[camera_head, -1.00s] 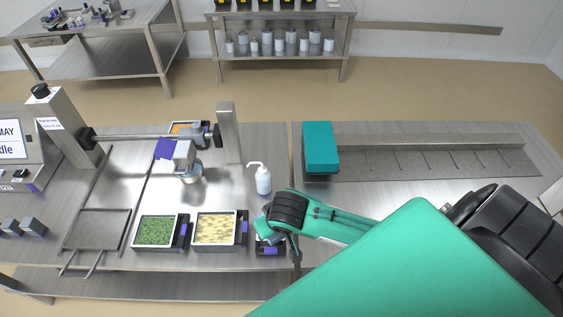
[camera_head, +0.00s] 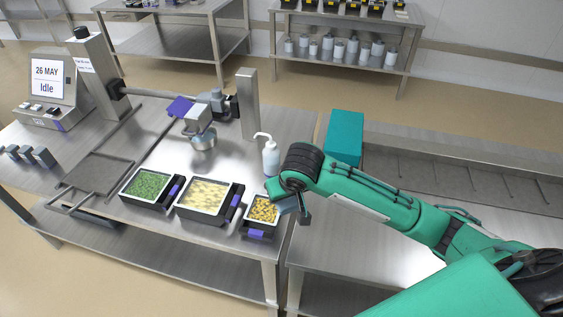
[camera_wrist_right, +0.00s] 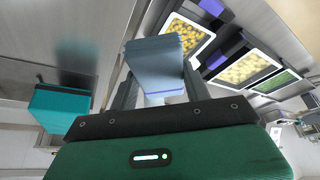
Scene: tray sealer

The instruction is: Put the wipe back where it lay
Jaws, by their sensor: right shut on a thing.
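The wipe is a folded grey-blue cloth, seen in the right wrist view (camera_wrist_right: 158,62) between the fingers of my right gripper (camera_wrist_right: 155,92). In the head view my right gripper (camera_head: 287,198) points down beside the right end of the tray row. It is shut on the wipe, and only a small blue-grey part of the wipe (camera_head: 289,206) shows beneath it. Whether the wipe touches anything below is hard to tell. My left gripper is not in view.
A tray of yellow food (camera_head: 246,226) is just left of the gripper. A tray of pale food (camera_head: 181,211) and one of green food (camera_head: 125,196) stand further left. A white pump bottle (camera_head: 270,160) stands behind the gripper. A teal box (camera_head: 345,138) is at the right.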

